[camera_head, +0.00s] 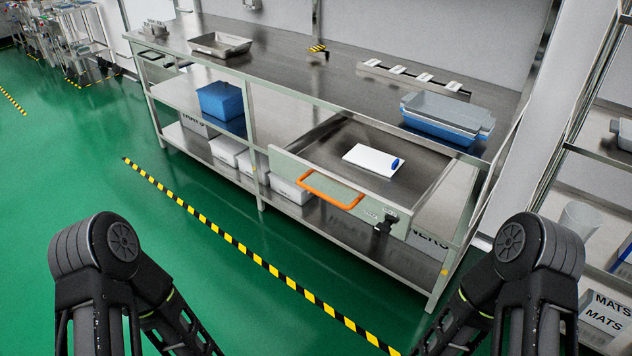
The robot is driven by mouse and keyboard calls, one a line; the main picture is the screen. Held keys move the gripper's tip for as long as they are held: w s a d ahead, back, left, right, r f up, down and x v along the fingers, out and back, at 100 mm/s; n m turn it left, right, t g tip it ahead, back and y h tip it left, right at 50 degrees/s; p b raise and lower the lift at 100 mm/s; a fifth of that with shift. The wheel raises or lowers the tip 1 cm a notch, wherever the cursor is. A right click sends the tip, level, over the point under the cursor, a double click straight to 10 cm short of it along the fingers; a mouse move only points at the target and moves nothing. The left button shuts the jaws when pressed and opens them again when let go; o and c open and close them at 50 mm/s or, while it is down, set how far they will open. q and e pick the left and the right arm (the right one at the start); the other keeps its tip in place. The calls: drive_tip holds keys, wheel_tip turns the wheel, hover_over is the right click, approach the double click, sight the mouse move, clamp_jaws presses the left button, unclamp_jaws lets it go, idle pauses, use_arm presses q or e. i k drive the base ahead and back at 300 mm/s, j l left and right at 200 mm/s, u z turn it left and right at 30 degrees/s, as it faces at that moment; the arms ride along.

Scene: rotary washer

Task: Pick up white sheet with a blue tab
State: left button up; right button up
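The white sheet (371,159) with a blue tab (396,164) at its right end lies flat in an open drawer (420,190) of the steel bench. The drawer is pulled out and has an orange handle (330,190) on its front. Both my arms show at the bottom of the view, left and right, well short of the bench. Neither gripper is in the picture.
The steel bench (300,68) carries a metal tray (220,44) and stacked grey and blue trays (445,118). A blue box (220,101) sits on its shelf. Racks stand at the right. The green floor (130,220) in front is clear, with a striped yellow-black line.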

sight(381, 163)
drive_tip(key=z, duration=1.9)
drive_tip(key=i+j, duration=0.3)
drive_tip(key=i, duration=0.15)
